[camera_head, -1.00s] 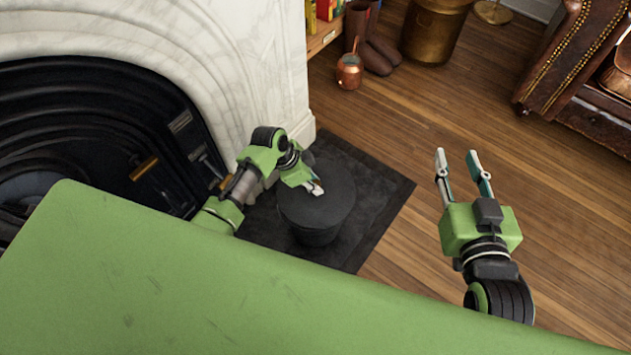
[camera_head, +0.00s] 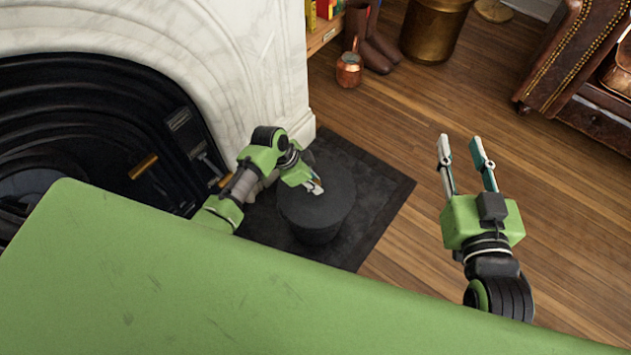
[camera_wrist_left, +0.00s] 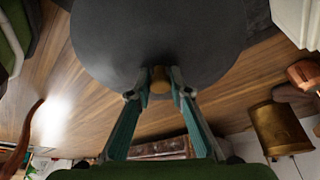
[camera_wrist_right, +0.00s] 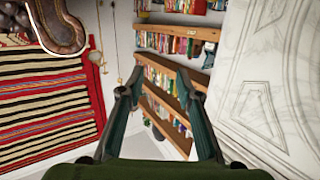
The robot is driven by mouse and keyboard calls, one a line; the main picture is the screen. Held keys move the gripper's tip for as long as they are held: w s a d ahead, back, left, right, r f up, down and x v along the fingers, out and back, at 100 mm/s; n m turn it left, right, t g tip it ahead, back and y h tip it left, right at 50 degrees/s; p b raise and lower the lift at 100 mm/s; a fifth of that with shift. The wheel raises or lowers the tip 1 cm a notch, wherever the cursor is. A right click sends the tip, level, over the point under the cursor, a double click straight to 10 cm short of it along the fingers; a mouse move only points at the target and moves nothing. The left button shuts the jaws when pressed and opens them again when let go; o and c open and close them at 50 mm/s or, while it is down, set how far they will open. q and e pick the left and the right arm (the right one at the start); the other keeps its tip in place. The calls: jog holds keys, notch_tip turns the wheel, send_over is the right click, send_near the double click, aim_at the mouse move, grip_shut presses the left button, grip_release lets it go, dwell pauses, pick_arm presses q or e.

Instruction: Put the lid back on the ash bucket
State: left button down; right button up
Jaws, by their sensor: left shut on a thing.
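The round dark grey lid (camera_head: 322,208) shows in the head view over the dark ash bucket (camera_head: 315,237), which stands on the dark hearth mat. My left gripper (camera_head: 316,187) reaches in from the left over the lid. In the left wrist view it is shut on the lid's brass knob (camera_wrist_left: 160,80), and the lid (camera_wrist_left: 150,35) fills the top of that view. The lid hides the bucket's rim, so I cannot tell whether the lid touches it. My right gripper (camera_head: 461,152) is open and empty above the wooden floor on the right.
The marble fireplace (camera_head: 255,60) stands left of the bucket. A copper jug (camera_head: 349,70), boots (camera_head: 385,50) and a brass bin (camera_head: 432,30) stand behind. A leather armchair (camera_head: 560,60) is at the top right. The wooden floor (camera_head: 420,110) between them is clear.

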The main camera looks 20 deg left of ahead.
jog(key=shift+d+f, duration=0.35)
jog(key=shift+d, duration=0.2)
pick_arm(q)
jog(key=shift+a, duration=0.1)
pick_arm(e)
jog(key=shift+f, duration=0.15)
jog(key=shift+s+f+g, duration=0.1)
jog(key=shift+f+g, duration=0.1)
jog(key=shift+g, duration=0.1)
pick_arm(q)
jog(key=shift+a+f, duration=0.1)
jog(key=shift+f, duration=0.05)
pick_arm(e)
jog(key=shift+s+f+g, duration=0.2)
jog(key=shift+f+g, duration=0.1)
jog(key=shift+f, duration=0.25)
pick_arm(q)
jog(key=shift+p, duration=0.35)
pick_arm(e)
jog(key=shift+s+d+f+g, duration=0.2)
jog(key=shift+f+g, duration=0.1)
jog(key=shift+f, duration=0.25)
jog(key=shift+s+f+h, duration=0.1)
jog(key=shift+f+h, duration=0.15)
jog(key=shift+h, duration=0.15)
